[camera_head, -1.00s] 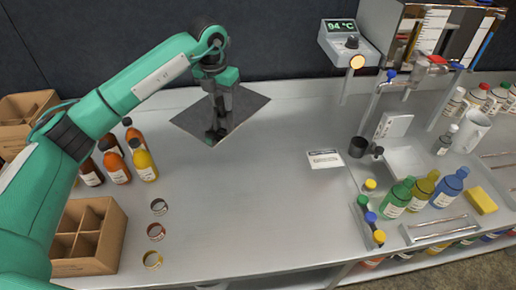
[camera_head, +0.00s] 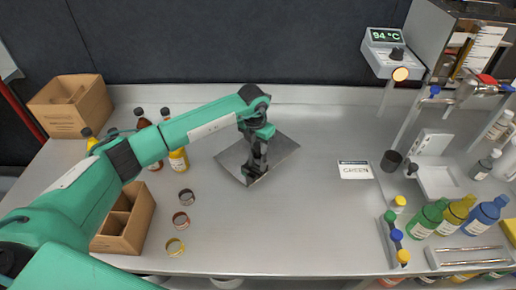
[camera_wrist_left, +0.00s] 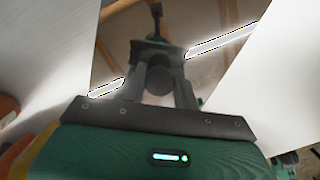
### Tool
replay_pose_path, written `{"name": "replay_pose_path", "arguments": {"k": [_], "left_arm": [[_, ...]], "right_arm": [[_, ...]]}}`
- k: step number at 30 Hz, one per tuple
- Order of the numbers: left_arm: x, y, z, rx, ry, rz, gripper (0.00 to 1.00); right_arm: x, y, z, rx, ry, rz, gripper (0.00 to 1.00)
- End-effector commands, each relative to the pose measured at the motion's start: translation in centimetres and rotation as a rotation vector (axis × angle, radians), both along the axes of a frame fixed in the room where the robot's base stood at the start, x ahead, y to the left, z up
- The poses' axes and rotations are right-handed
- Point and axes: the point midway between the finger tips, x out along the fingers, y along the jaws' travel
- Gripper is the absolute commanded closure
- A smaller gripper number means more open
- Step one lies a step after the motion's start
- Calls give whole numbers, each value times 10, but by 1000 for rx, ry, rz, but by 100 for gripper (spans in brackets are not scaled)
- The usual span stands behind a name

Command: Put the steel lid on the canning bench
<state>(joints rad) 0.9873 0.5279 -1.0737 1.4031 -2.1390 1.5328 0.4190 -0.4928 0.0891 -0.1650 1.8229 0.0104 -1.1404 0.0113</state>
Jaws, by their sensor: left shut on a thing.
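The steel lid (camera_head: 283,149) is a flat, square, mirror-like plate over the left-middle of the long steel bench (camera_head: 310,225). My left gripper (camera_head: 254,172) is over the middle of the lid and shut on it. In the left wrist view the lid (camera_wrist_left: 215,55) lies in front of my left gripper (camera_wrist_left: 160,78), with a dark round part between the fingers. The lid reflects the gripper. I cannot tell whether the lid touches the bench or is just above it. My right gripper is not in view.
Bottles (camera_head: 179,161) and a divided cardboard box (camera_head: 137,225) stand left of the lid, with several jar rings (camera_head: 181,219) nearby. A white label card (camera_head: 355,170) lies to the right. The bench between lid and card is clear.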

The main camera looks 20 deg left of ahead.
Motion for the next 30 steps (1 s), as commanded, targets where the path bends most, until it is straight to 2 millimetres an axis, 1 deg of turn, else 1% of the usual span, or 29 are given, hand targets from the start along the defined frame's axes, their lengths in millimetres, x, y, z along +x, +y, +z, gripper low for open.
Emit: {"name": "replay_pose_path", "arguments": {"k": [1, 4, 14, 15, 17, 18, 26, 29, 30], "left_arm": [[0, 0, -9, 0, 2, 1, 100], [0, 0, -19, -1, 0, -1, 100], [0, 0, -21, 0, -1, -1, 100], [0, 0, -22, 0, 0, -1, 68], [0, 0, -21, 0, 1, -1, 56], [0, 0, -21, 0, 1, -1, 48], [0, 0, -21, 0, 0, 0, 48], [0, 0, -19, 0, 0, 0, 48], [0, 0, -15, 0, -1, 0, 48]], "right_arm": [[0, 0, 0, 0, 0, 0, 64], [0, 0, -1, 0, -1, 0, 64], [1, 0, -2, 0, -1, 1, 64], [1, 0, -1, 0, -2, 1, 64], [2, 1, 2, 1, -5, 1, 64], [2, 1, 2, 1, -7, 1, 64], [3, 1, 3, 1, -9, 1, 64], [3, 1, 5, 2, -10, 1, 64], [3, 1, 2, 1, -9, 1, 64]]}}
